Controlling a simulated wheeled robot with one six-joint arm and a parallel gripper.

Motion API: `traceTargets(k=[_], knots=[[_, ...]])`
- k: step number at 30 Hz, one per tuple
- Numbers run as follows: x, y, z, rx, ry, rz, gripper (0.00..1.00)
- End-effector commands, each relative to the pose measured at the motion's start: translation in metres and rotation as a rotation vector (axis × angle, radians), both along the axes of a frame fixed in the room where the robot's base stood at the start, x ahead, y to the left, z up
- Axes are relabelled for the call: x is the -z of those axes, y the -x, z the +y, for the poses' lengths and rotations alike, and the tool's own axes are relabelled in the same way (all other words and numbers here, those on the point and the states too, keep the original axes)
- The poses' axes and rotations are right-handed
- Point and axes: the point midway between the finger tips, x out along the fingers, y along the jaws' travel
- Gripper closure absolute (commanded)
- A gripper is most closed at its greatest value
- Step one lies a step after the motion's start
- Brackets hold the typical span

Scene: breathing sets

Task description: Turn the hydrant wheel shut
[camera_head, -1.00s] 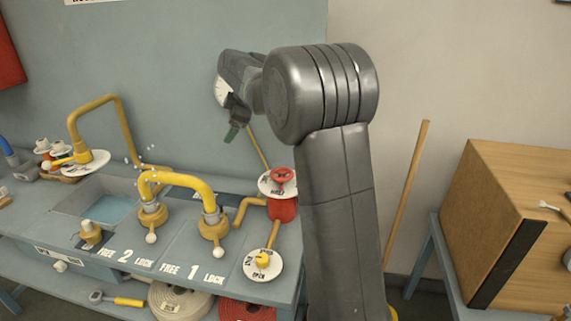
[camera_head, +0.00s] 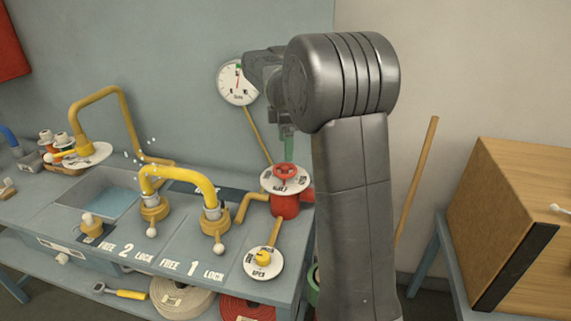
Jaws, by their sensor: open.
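The red hydrant wheel (camera_head: 286,171) sits on top of the red hydrant body (camera_head: 285,205), above a round white dial plate (camera_head: 267,181), at the right end of the bench. My gripper (camera_head: 287,155) points down just above the wheel, with its green fingertips close over it. It is open and seems empty; whether the tips touch the wheel cannot be told. My arm stands to the right of the hydrant and hides part of the space behind it.
A yellow valve knob (camera_head: 263,258) on a white dial stands in front of the hydrant. A yellow pipe (camera_head: 178,172) arches to the left, beside a water basin (camera_head: 112,196). A gauge (camera_head: 238,83) hangs on the wall. A wooden cabinet (camera_head: 510,220) stands at the right.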

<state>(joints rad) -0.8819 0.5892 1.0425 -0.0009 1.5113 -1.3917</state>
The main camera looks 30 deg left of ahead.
Motion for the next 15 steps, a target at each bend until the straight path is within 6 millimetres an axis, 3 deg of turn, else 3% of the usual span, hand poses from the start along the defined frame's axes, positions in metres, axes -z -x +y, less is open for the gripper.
traceTargets(k=[6,15], knots=[[0.044,0.001,0.0,0.0,0.001,0.002,0.14],[0.071,0.0,0.0,0.0,-0.001,0.0,0.14]])
